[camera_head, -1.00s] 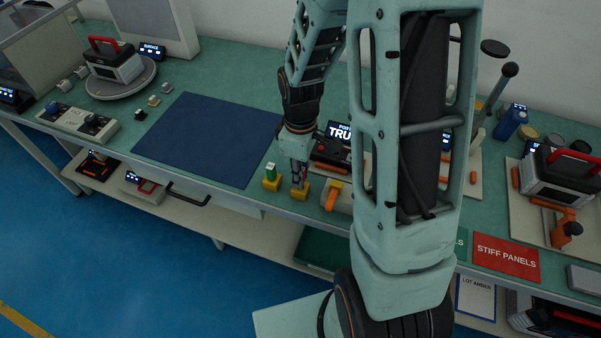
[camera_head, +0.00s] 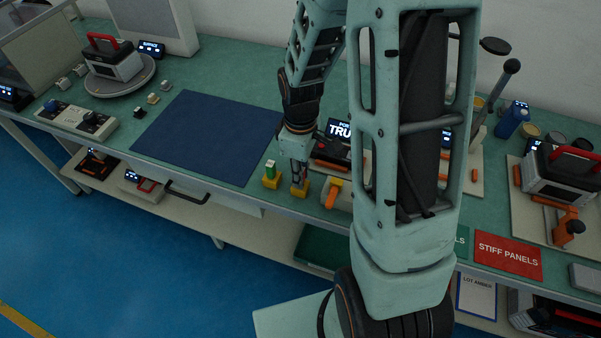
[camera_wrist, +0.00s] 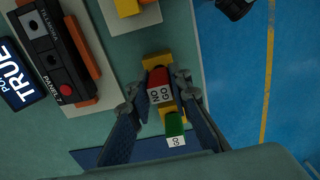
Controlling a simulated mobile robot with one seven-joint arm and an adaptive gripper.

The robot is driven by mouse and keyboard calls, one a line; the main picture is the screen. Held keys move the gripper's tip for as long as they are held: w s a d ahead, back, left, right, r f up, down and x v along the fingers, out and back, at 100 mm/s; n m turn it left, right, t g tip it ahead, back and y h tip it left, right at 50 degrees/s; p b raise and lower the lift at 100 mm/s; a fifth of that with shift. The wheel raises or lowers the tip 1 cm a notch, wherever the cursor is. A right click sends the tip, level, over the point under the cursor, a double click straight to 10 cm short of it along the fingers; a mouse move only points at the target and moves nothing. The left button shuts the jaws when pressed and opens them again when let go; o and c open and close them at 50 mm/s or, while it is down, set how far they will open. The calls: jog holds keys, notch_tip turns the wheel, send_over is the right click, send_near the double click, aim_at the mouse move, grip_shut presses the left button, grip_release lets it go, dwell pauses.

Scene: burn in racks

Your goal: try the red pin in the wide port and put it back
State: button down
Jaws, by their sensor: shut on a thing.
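The red pin (camera_wrist: 159,78), with NO GO on its white end, stands between the fingers of my gripper (camera_wrist: 160,92) in the wrist view. My gripper is shut on it. A yellow block (camera_wrist: 156,60) is right below the pin; I cannot tell whether the pin is still seated in it. In the head view my gripper (camera_head: 299,182) is low over this yellow block (camera_head: 299,192), and the red pin is hidden. The green pin (camera_wrist: 175,125), marked GO, stands beside it in another yellow block (camera_head: 271,182). The black panel (camera_wrist: 57,50) with dark ports lies to the left; which port is wide is unclear.
A display reading TRUE (camera_wrist: 17,75) stands beside the panel. A dark blue mat (camera_head: 205,138) lies left of the blocks. An orange-and-yellow piece (camera_head: 334,194) is close on the right. The table's front edge is near the blocks.

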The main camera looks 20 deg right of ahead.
jog(key=shift+f+b, duration=0.35)
jog(key=shift+f, duration=0.1)
dwell(0.6)
dwell(0.9)
jog(key=c, duration=1.7)
grip_release()
jog(key=shift+r, duration=0.1)
